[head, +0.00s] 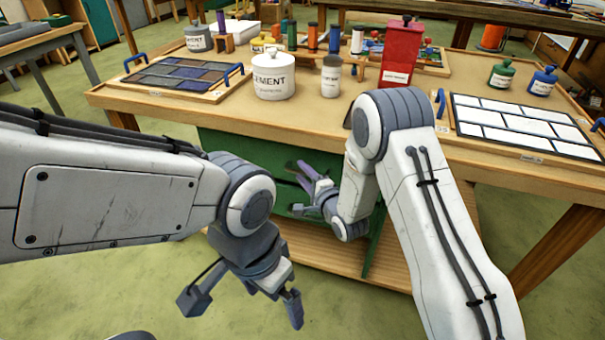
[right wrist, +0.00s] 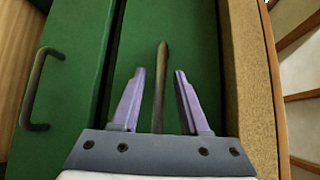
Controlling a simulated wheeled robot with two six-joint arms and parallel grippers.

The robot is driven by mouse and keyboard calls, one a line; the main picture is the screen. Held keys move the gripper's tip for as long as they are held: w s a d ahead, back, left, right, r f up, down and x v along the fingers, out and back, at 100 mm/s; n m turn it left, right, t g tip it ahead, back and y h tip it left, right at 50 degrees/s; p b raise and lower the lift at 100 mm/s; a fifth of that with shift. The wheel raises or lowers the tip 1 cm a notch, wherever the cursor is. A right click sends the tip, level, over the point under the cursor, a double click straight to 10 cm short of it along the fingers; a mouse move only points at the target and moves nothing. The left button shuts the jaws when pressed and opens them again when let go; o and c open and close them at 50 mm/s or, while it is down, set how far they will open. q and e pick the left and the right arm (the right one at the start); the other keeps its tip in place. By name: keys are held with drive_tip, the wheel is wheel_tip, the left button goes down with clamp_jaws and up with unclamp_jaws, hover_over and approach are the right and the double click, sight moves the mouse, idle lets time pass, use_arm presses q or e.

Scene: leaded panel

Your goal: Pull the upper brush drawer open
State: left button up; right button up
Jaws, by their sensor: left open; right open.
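The green upper brush drawer (right wrist: 200,40) fills the middle of the right wrist view, beside the tabletop edge. Its bar handle (right wrist: 161,80) stands between the two purple fingers of my right gripper (right wrist: 156,88), with a gap on either side. My right gripper is open; it also shows in the head view (head: 304,190), in front of the green cabinet (head: 240,148) under the table. The lower drawer (right wrist: 65,60) with its own handle (right wrist: 38,90) lies to the left in the wrist view. My left gripper (head: 243,302) is open and empty above the floor.
The wooden tabletop (head: 190,108) overhangs the cabinet. On it stand a white cement pot (head: 273,78), a red box (head: 401,55), a dark tile panel (head: 180,76) and a white tile panel (head: 515,122). A low wooden shelf (head: 330,258) lies below. Green floor is free at the lower left.

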drive_tip(key=shift+w+a, duration=0.1)
drive_tip(key=shift+w, duration=0.1)
drive_tip(key=shift+c, duration=0.3)
clamp_jaws()
idle(1.1)
